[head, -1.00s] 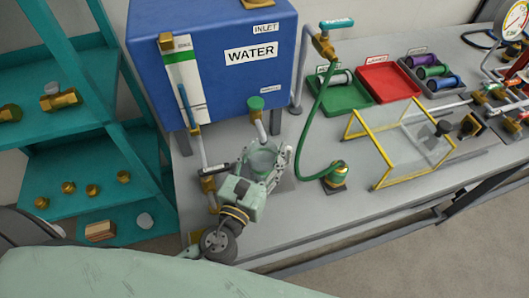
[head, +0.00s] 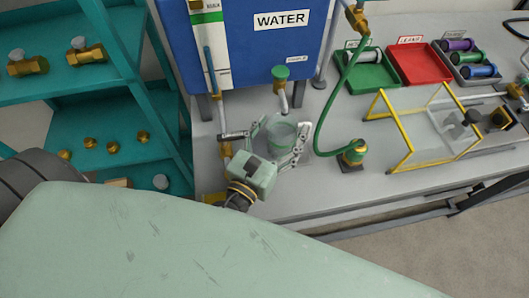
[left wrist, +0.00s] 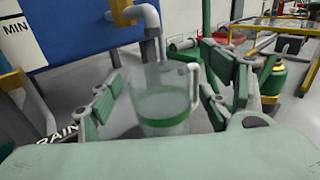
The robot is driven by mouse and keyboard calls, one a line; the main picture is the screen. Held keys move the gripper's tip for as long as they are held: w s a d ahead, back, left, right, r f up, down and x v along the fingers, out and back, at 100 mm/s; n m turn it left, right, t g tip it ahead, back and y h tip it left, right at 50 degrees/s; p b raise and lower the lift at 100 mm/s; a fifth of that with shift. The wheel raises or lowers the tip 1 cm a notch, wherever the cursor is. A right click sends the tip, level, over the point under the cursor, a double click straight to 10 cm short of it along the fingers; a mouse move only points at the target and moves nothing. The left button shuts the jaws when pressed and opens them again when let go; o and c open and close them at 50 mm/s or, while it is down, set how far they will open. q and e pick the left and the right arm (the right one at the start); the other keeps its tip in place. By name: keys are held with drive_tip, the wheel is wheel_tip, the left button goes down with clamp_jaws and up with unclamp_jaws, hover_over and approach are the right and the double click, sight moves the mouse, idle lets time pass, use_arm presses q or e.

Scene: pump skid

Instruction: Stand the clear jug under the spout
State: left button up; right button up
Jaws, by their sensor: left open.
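The clear jug (head: 282,136) stands upright on the grey bench, with a green band showing low on it in the left wrist view (left wrist: 163,103). Its handle is on the right there. The spout (head: 284,101), a grey bent pipe below a green-topped valve, hangs from the blue tank just above and behind the jug's rim. In the left wrist view the spout (left wrist: 152,20) points down near the jug's mouth. I cannot tell if it is exactly over the opening. My left gripper (head: 275,143) is open, with its fingers on either side of the jug. My right gripper is not in view.
The blue WATER tank (head: 300,50) stands behind. A green hose (head: 322,115) runs to a brass-and-green fitting (head: 353,153) right of the jug. A yellow-framed clear guard (head: 405,130) stands farther right. Teal shelves (head: 100,110) are at left. The front bench strip is clear.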

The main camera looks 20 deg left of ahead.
use_arm(q)
drive_tip(key=s+b, duration=0.3)
drive_tip(key=s, duration=0.6)
drive_tip(key=shift+s+a, duration=0.15)
drive_tip(key=shift+a, duration=0.25)
